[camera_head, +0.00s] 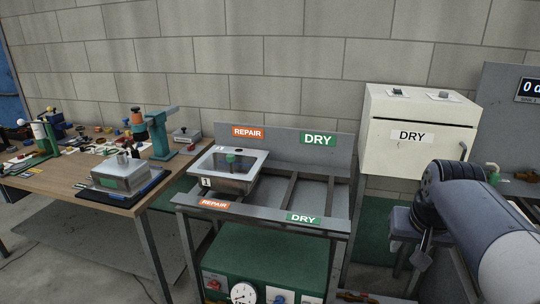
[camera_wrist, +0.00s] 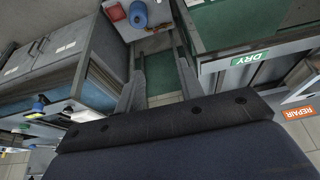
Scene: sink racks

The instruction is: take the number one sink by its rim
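The number one sink (camera_head: 236,184) is a metal basin with a flat, light rim and a small "1" tag on its front left corner. It sits on the left, REPAIR side of the grey rack (camera_head: 265,215), with a green piece inside it. My gripper (camera_wrist: 160,78) is open and empty in the wrist view, its two fingers spread apart over the floor. My arm is at the far right of the head view, well away from the sink; the fingers cannot be made out there. The sink is not seen in the wrist view.
The rack's right, DRY side (camera_head: 312,192) is empty, with bare rails. A white DRY cabinet (camera_head: 400,155) stands right of the rack. A workbench (camera_head: 62,182) with another metal basin (camera_head: 118,177) and tools stands left. A green panel with gauges (camera_head: 265,275) is below the rack.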

